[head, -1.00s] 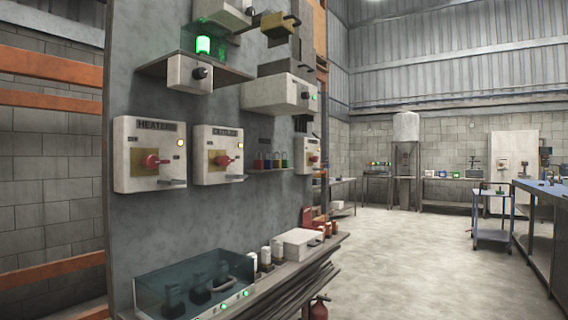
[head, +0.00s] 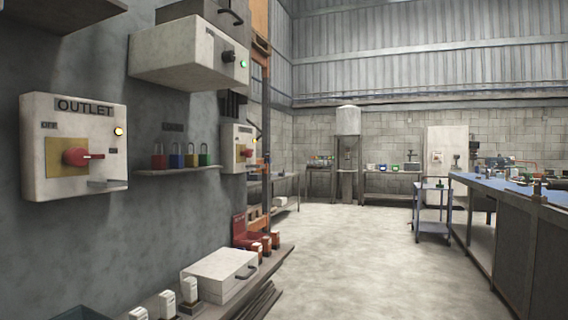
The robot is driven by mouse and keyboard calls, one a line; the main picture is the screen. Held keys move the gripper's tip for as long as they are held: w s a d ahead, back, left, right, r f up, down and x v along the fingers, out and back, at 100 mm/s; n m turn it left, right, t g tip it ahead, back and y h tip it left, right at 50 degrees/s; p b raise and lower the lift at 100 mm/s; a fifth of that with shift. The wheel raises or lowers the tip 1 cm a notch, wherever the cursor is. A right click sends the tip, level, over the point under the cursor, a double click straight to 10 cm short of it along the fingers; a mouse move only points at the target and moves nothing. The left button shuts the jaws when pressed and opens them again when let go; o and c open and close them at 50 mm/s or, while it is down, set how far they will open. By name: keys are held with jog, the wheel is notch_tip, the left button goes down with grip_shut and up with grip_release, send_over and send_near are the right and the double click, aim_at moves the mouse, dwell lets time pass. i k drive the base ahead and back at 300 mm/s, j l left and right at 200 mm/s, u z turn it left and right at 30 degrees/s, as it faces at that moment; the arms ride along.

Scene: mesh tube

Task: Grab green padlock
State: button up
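The green padlock (head: 203,157) stands on a small wall shelf (head: 180,171) in the head view, left of the middle. It is at the right end of a row of padlocks. Next to it on its left is a blue padlock (head: 191,158), then a yellow one (head: 176,159), then a red one (head: 158,160). My gripper is not in view.
The outlet switch box (head: 75,147) juts from the wall left of the shelf. A white box (head: 190,55) overhangs above, and another switch box (head: 238,148) is to the right. A lower ledge (head: 262,272) holds a white case (head: 221,275). The floor (head: 340,245) to the right is clear.

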aim_at(204, 159)
jog(key=i+l+z, duration=0.1)
jog(key=i+z, duration=0.3)
jog(key=i, duration=1.1)
jog(key=i+u, duration=0.4)
jog(key=i+l+u, duration=0.15)
jog(key=u, duration=0.25)
jog(key=i+l+u, duration=0.25)
jog(key=u, duration=0.15)
jog(key=i+l+u, duration=0.2)
jog(key=l+u, duration=0.2)
jog(key=j, duration=0.1)
